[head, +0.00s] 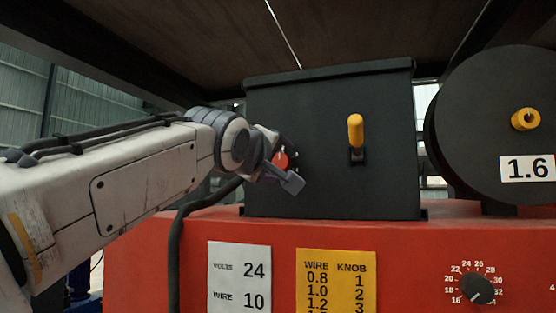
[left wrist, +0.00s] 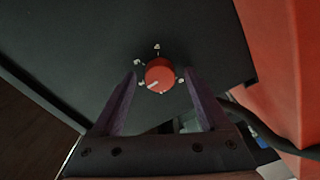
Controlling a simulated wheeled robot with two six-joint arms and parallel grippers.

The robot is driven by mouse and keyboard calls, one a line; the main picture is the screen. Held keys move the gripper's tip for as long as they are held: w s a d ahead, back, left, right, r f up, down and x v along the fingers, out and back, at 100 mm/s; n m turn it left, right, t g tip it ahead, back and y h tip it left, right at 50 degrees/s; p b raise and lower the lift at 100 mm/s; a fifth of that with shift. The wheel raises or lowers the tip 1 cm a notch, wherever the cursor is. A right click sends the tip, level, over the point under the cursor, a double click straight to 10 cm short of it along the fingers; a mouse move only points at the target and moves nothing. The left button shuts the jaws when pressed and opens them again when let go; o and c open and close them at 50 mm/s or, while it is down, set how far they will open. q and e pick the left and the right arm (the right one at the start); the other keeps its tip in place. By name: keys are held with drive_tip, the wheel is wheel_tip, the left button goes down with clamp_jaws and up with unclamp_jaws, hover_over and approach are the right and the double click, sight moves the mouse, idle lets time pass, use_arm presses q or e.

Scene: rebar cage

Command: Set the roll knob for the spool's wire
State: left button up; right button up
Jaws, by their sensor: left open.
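The red roll knob (left wrist: 159,75) is on the side of the black feeder box (head: 330,150), with small white marks around it. Its pale pointer line aims to the lower left in the left wrist view; the digits are too blurred to read. My left gripper (head: 287,168) is open, its fingers on either side of the knob; contact cannot be told. The spool (head: 480,120) at right has a label reading 1.6 (head: 527,168). The yellow chart (head: 336,283) pairs wire 0.8, 1.0, 1.2 with knob 1, 2, 3; its lower row is cut off. My right gripper is not in view.
A yellow lever (head: 355,131) stands on the box front. The red welder body (head: 420,240) below carries a white card (head: 239,277) reading volts 24, wire 10, and a black dial (head: 482,289). A dark cable (head: 176,240) hangs beneath my left arm. A dark shelf (head: 330,30) is overhead.

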use_arm(q)
clamp_jaws()
drive_tip(key=m, duration=0.5)
drive_tip(key=shift+m, duration=0.4)
drive_tip(key=m, duration=0.6)
drive_tip(key=m+p, duration=0.1)
drive_tip(key=m, duration=0.5)
drive_tip(key=shift+m, duration=0.3)
drive_tip(key=m+p, duration=0.1)
drive_tip(key=m, duration=0.4)
drive_tip(key=shift+p, duration=0.35)
drive_tip(key=shift+f+m, duration=0.1)
drive_tip(key=shift+m, duration=0.3)
